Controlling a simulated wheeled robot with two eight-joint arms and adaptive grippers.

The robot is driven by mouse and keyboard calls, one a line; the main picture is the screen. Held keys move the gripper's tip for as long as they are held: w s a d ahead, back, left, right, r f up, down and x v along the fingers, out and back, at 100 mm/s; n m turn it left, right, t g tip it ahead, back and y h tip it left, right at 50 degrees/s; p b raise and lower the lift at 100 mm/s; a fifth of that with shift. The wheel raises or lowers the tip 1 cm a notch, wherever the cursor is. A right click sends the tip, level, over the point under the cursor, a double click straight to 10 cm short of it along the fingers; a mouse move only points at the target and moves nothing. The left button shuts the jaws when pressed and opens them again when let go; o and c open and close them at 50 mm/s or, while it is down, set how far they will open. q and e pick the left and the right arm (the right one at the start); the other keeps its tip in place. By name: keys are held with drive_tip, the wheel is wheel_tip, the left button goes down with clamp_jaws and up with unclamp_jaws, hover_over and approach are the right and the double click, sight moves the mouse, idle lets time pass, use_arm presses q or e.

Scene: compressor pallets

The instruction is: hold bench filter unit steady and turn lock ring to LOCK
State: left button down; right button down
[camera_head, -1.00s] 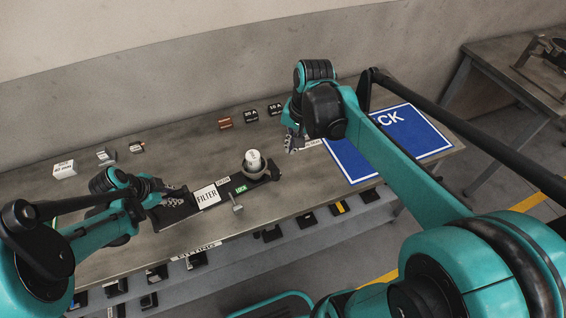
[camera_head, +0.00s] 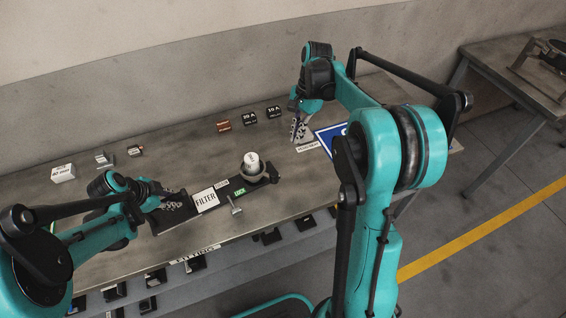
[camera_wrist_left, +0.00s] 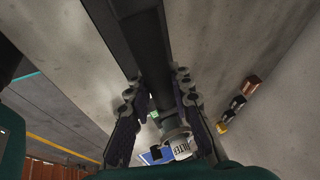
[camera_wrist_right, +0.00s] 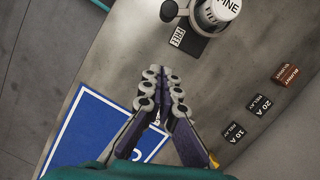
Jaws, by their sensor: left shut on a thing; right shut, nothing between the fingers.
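Brown and black labelled blocks (camera_head: 248,117) stand behind the unit. A white box (camera_head: 63,173) and small parts are at the back left. A blue sign (camera_head: 330,137) lies right of my right gripper, partly hidden by my arm. A shelf with several dark parts runs below the bench front.

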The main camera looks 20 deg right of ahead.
sight(271, 175)
drive_tip(key=s+a+f, duration=0.2)
drive_tip(key=a+f, duration=0.4)
drive_tip(key=f, duration=0.3)
drive_tip(key=shift+s+f, duration=0.25)
drive_tip(key=shift+f, duration=0.05)
drive_tip(key=shift+s, duration=0.1)
drive_tip(key=shift+s+a+m, duration=0.2)
drive_tip(key=shift+m, duration=0.1)
